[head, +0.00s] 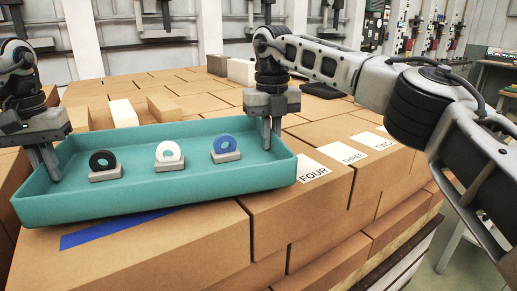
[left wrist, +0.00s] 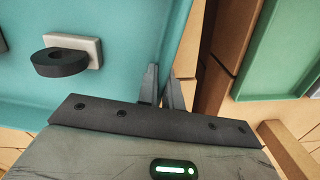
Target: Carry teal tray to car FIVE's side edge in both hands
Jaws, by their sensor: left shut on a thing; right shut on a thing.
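The teal tray (head: 175,200) spans the left half of the head view, over the brick stack. It also shows in the left wrist view (left wrist: 120,20). My left gripper (head: 45,160) is shut on the tray's left wall; in the left wrist view its fingertips (left wrist: 164,90) straddle the rim. My right gripper (head: 270,140) is shut on the tray's right wall. In the tray stand a black ring (head: 102,160), a white ring (head: 169,154) and a blue ring (head: 224,144), each on a small grey block. No FIVE label is visible.
Brick tops carry white labels FOUR (head: 311,171), THREE (head: 344,153) and TWO (head: 373,140). A blue strip (head: 120,230) lies on the brick before the tray. A green panel-like thing (left wrist: 285,50) shows in the left wrist view.

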